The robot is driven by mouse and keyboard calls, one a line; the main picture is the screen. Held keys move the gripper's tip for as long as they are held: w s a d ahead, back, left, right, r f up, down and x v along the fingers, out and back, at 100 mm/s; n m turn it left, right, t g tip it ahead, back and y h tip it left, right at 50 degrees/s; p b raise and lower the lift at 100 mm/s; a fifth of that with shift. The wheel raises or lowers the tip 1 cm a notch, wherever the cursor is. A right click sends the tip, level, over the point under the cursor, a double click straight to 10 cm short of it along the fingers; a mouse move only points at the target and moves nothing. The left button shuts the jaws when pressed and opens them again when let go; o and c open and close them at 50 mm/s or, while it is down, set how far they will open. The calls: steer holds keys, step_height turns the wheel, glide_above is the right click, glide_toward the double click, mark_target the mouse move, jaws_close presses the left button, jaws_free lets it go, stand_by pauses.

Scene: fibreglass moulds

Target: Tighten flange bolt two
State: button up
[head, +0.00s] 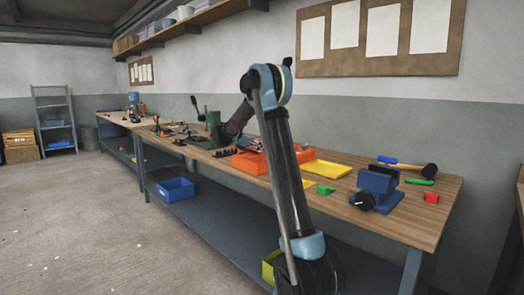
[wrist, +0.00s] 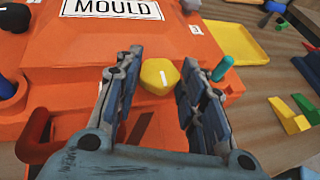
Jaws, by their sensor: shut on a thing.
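The orange mould (wrist: 75,58) carries a white "MOULD" label in the wrist view. It also shows on the bench in the head view (head: 247,163), partly behind my arm. A yellow bolt head (wrist: 158,77) with a white mark sits on the mould between my two fingers. My gripper (wrist: 161,70) is shut on this yellow bolt head. Its fingers stand on the left and right of the head. I cannot read a number on the bolt. In the head view my gripper is largely hidden among my arm and the mould.
A teal pin (wrist: 222,68) stands close outside my right finger. A red curved handle (wrist: 35,137) and a dark knob (wrist: 8,88) are at left. A yellow tray (wrist: 238,40) and loose coloured blocks (wrist: 289,116) lie right. A blue vise (head: 377,186) stands at the bench's right.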

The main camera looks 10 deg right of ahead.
steer(key=shift+w, duration=0.1)
steer(key=o, duration=1)
steer(key=shift+o, duration=0.2)
steer(key=v, duration=1.2)
steer(key=shift+a+f, duration=0.1)
